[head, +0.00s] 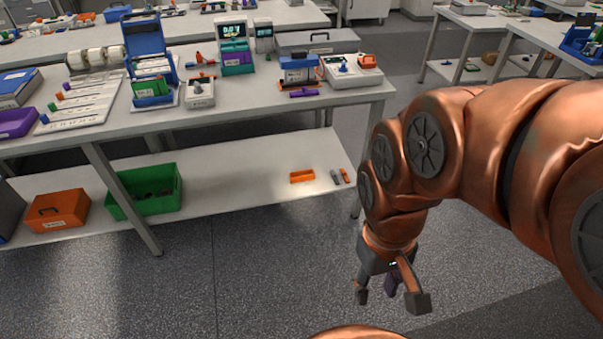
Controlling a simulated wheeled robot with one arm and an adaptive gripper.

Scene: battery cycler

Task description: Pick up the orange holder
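A small orange holder (302,177), a low open-looking block, lies on the white lower shelf of the near bench, toward its right end. My gripper (390,298) hangs over the grey floor in front of the bench's right end, to the right of and nearer than the holder, well apart from it. Its fingers are spread wide and it looks empty. A dark purplish part shows between the fingers; I cannot tell whether it belongs to the gripper.
A small grey piece and an orange-red piece (345,175) lie right of the holder. A green bin (145,192) and orange case (57,211) stand at the shelf's left. The benchtop (215,117) overhangs the shelf; a bench leg (368,150) stands at right. Floor in front is clear.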

